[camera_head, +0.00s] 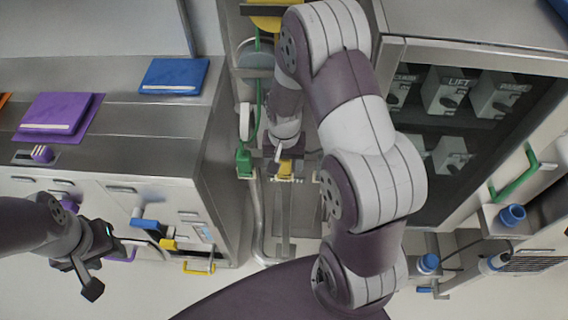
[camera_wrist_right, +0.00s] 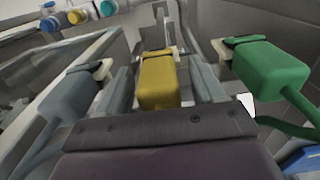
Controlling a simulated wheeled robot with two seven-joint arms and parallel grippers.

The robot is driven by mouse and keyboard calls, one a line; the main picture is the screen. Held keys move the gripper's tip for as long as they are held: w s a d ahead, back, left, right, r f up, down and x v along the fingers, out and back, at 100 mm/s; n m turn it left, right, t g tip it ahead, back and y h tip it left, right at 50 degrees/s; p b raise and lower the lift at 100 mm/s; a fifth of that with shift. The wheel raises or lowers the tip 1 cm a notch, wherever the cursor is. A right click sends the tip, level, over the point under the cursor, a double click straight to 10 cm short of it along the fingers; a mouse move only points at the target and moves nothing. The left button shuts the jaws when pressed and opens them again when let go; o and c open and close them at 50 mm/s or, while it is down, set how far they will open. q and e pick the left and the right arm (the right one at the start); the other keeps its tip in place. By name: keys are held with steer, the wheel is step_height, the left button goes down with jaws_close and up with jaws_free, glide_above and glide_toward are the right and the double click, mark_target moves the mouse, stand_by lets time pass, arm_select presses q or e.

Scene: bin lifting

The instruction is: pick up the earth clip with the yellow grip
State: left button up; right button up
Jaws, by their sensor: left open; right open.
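The earth clip with the yellow grip (camera_wrist_right: 158,82) is in the middle of the right wrist view, and its yellow grip (camera_head: 285,167) shows small in the head view. My right gripper (camera_wrist_right: 162,72) is open, with one finger on each side of the yellow grip. A narrow gap seems to show on both sides, though contact is hard to judge. In the head view my right gripper (camera_head: 284,157) reaches down at the yellow grip. My left gripper (camera_head: 117,262) is open and empty at the lower left, in front of the drawers.
A clip with a green grip (camera_wrist_right: 270,65) stands right of the yellow one in the wrist view, and a grey one (camera_wrist_right: 70,97) stands left. In the head view the green grip (camera_head: 244,162) is close left of my right gripper. A cabinet (camera_head: 480,110) stands right.

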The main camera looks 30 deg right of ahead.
steer(key=c, duration=1.3)
steer(key=shift+o, duration=0.2)
step_height(320, 180, up, 10)
steer(key=shift+r, duration=0.1)
